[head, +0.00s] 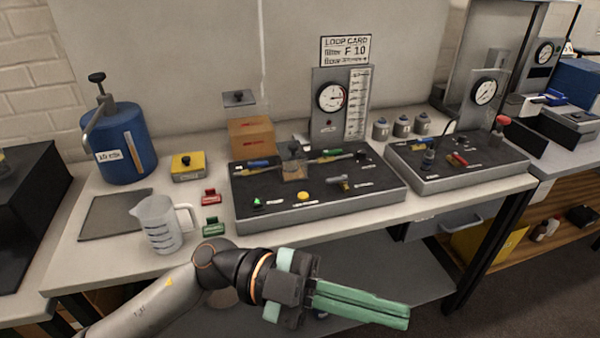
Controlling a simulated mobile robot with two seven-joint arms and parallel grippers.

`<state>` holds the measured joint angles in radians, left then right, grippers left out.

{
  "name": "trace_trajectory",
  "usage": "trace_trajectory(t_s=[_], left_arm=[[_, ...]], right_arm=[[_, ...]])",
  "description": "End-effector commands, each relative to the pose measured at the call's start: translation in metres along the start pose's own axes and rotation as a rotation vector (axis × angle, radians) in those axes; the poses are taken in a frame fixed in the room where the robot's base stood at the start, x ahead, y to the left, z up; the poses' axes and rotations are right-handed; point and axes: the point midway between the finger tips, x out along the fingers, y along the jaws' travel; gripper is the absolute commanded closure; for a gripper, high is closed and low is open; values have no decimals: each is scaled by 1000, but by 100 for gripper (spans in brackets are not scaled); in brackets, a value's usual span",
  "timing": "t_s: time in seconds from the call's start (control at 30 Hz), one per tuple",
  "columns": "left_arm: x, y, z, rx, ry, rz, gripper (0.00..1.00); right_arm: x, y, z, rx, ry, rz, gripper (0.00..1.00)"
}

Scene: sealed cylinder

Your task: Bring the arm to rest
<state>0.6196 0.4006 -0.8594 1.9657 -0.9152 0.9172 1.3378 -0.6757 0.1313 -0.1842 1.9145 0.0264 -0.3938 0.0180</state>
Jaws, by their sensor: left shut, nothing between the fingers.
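My left arm (160,300) comes in from the lower left and reaches across in front of the bench. My left gripper (405,316) has long green fingers that lie together, pointing right and slightly down. It is shut and holds nothing. It hangs before the bench's front edge, apart from everything on the bench top. My right gripper is out of view.
The bench (110,255) bears a blue canister (135,160), a clear measuring jug (158,228), a black-topped panel with a gauge (275,212) and a second panel (480,178). A lower shelf (400,270) lies behind my gripper. Floor shows at the lower right.

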Motion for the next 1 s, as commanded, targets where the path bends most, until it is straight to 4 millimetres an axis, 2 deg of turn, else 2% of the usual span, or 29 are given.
trace_trajectory(t_s=[0.1, 0.17, 0.23, 0.33, 0.43, 0.5, 0.57, 0.67, 0.7, 0.77, 0.8, 0.9, 1.0], left_arm=[[-20, -36, 6, -19, 72, -334, 100], [-38, -52, 16, -34, 72, -503, 100], [-65, -64, 33, -62, 45, -697, 100], [-111, -66, 68, -127, -48, -957, 100], [-161, -45, 111, -220, -195, -1186, 100], [-195, -17, 142, -306, -324, -1318, 100], [-220, 14, 166, -383, -440, -1406, 100], [-253, 76, 198, -526, -635, -1505, 100], [-263, 103, 208, -585, -713, -1530, 100], [-275, 144, 220, -674, -822, -1552, 100], [-281, 170, 225, -733, -888, -1558, 100], [-289, 228, 231, -858, -1023, -1553, 100], [-291, 268, 232, -949, -1112, -1536, 100]], right_arm=[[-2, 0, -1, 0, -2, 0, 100], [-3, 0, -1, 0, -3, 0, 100], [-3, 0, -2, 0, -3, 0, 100], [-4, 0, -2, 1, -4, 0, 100], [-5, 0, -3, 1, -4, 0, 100], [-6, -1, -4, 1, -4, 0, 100], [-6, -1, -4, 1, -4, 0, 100], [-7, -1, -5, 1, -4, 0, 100], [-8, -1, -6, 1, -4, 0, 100], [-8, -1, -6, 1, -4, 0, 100], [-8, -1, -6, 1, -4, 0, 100], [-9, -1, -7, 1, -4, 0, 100], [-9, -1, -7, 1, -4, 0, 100]])
